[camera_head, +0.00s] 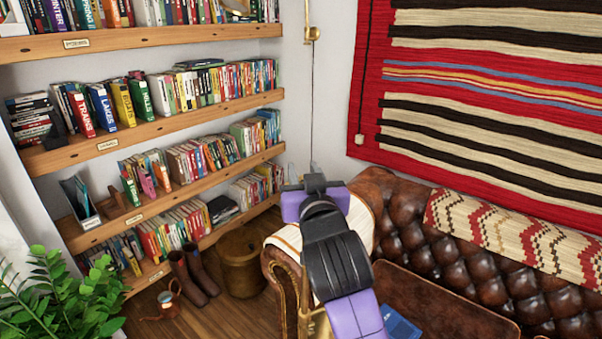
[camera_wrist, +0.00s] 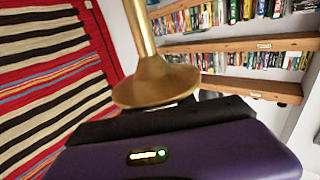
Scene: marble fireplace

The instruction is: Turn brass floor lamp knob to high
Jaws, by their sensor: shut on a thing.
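The brass floor lamp shows close up in the wrist view as a brass tube ending in a wide flared bell (camera_wrist: 157,82). The bell sits right at the dark jaws of my gripper (camera_wrist: 165,108). In the head view my gripper (camera_head: 314,181) is at the sofa's left arm, in front of the wall. It is shut on a part of the lamp, taken to be its knob. The knob itself and the jaw contact are hidden, so its setting cannot be read. A piece of brass (camera_head: 305,305) also shows beside my arm low in the head view.
A brown leather sofa (camera_head: 402,223) with patterned throws stands at the right, under a striped wall rug (camera_head: 480,120). Bookshelves (camera_head: 150,125) fill the left. Boots (camera_head: 190,278), a brass bin (camera_head: 240,265) and a plant (camera_head: 65,300) stand on the floor. A blue book (camera_head: 400,325) lies at the bottom.

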